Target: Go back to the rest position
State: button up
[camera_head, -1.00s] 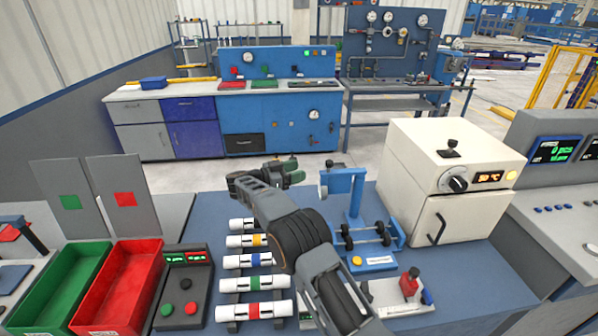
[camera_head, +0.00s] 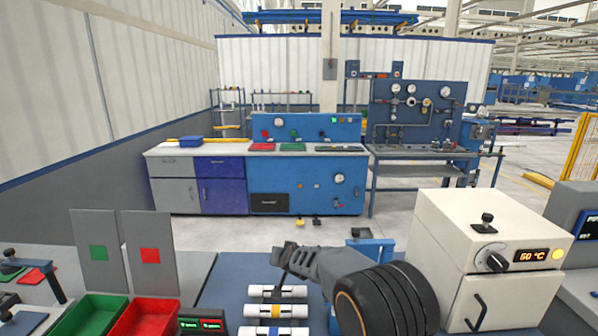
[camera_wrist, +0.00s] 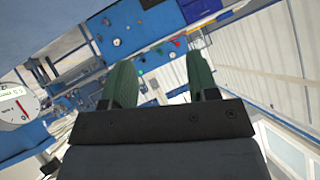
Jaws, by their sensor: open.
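My gripper (camera_head: 287,262) is above the blue bench, in front of the rack of pipes, with my arm coming in from the lower right. In the wrist view its two green fingers (camera_wrist: 162,84) stand apart with nothing between them. The white pipes with coloured bands (camera_head: 274,312) lie on the rack below and beside the gripper, apart from it. The lower part of the rack is cut off by the picture's bottom edge.
A cream oven (camera_head: 488,232) with a temperature display stands to the right. A green bin (camera_head: 92,315) and a red bin (camera_head: 146,317) stand at the left. A blue stand (camera_head: 372,248) is partly hidden behind my arm. A blue workbench (camera_head: 310,185) is across the floor.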

jog(key=s+d+r+g+h, duration=0.1)
jog(key=s+d+r+g, duration=0.1)
jog(key=s+d, duration=0.5)
jog(key=s+d+r+g+h, duration=0.1)
jog(key=s+d, duration=0.6)
jog(key=s, duration=0.9)
jog(key=s+d+r+g+h, duration=0.1)
jog(key=s+d+r+g, duration=0.2)
jog(key=s+d, duration=0.4)
jog(key=s, duration=0.5)
jog(key=shift+d+n+h, duration=0.2)
jog(key=shift+n+h, duration=0.1)
jog(key=shift+c, duration=0.4)
